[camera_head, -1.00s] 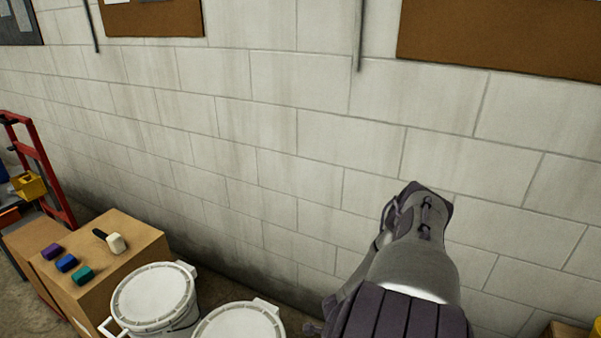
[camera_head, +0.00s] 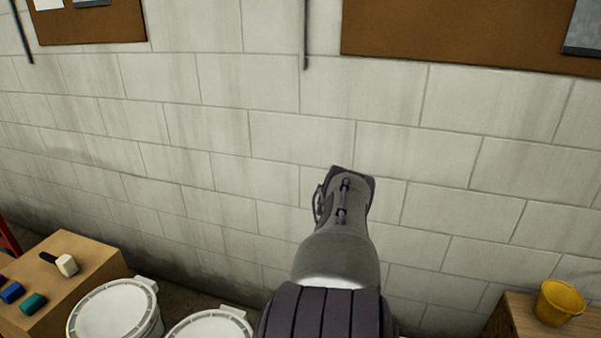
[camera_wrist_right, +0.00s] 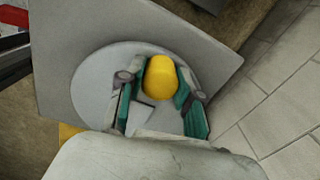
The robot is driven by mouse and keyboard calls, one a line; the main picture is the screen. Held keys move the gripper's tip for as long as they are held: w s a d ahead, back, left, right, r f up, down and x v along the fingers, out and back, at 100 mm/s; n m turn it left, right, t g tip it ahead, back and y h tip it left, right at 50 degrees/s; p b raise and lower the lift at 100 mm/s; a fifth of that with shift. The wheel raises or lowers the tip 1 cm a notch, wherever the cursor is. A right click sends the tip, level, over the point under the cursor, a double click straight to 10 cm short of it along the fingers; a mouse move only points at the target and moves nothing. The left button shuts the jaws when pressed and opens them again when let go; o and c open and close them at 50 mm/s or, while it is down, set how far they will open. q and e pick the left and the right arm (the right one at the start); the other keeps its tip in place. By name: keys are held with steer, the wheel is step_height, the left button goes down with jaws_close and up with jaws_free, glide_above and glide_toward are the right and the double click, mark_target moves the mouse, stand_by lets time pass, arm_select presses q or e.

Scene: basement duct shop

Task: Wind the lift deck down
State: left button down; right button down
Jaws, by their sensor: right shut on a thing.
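In the right wrist view, my right gripper (camera_wrist_right: 161,90) has its green-and-grey fingers on either side of a rounded yellow knob (camera_wrist_right: 159,76) and is shut on it. Behind the knob is a pale grey round disc (camera_wrist_right: 91,88) against a flat grey plate (camera_wrist_right: 60,45). I cannot tell whether this plate is part of the lift. One of my arms rises at the middle of the head view, without visible gripper fingers. No lift deck can be made out in the head view. My left gripper is not in view.
A pale block wall (camera_head: 270,120) fills most of the head view. A yellow bucket (camera_head: 558,303) sits on a wooden surface (camera_head: 520,318) at lower right.

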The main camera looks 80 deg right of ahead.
steer(key=shift+a+f, duration=0.1)
steer(key=shift+a, duration=0.1)
steer(key=c, duration=0.8)
jaws_free()
steer(key=shift+o, duration=0.2)
steer(key=shift+d, duration=0.1)
steer(key=shift+d+r, duration=0.1)
steer(key=shift+r, duration=0.4)
step_height(320, 180, up, 11)
steer(key=shift+a, duration=0.2)
